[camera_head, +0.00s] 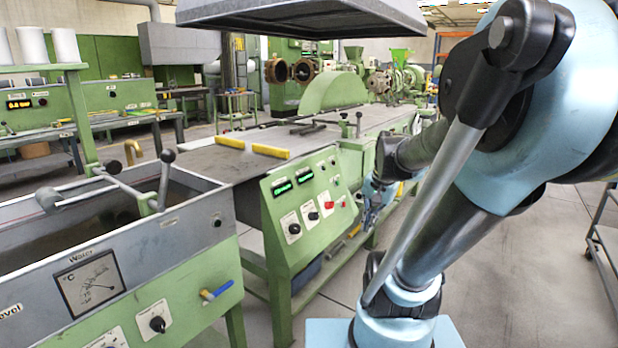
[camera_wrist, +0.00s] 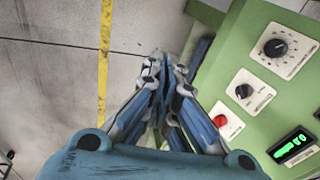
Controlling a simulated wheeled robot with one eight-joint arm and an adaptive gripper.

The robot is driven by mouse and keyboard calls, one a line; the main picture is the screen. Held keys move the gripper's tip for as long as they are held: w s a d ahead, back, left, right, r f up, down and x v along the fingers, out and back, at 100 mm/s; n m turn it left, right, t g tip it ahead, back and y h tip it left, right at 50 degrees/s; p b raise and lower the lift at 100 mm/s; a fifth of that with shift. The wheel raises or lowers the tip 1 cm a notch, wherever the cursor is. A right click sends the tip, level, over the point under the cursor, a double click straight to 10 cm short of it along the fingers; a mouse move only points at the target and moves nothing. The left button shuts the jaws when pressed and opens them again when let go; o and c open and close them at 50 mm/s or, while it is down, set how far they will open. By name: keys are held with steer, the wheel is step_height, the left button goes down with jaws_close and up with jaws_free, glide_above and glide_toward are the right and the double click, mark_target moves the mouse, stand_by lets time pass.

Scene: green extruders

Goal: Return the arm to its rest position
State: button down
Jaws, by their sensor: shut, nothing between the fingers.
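My gripper (camera_wrist: 163,72) is shut and empty in the wrist view, its blue and grey fingers drawn together above the grey floor. It hangs beside the green control panel (camera_wrist: 257,85), which fills the right of that view. In the head view my gripper (camera_head: 374,208) is small, low beside the panel's right edge, partly covered by my arm. My light blue and black arm fills the right side of the head view, bent, with its forearm reaching toward the machine.
The green extruder's panel (camera_head: 306,208) with knobs and displays stands close left of my gripper. A grey tank (camera_head: 180,232) with a lever is at the front left. A grey hood (camera_head: 300,18) hangs above. A metal-framed cart (camera_head: 604,240) stands at the right. Floor (camera_head: 530,270) between is clear.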

steer(key=s+d+f+n+h, duration=0.1)
steer(key=s+f+n, duration=0.4)
steer(key=s+n, duration=0.2)
steer(key=shift+s+d+h, duration=0.15)
steer(key=shift+s+h, duration=0.15)
steer(key=shift+s, duration=0.8)
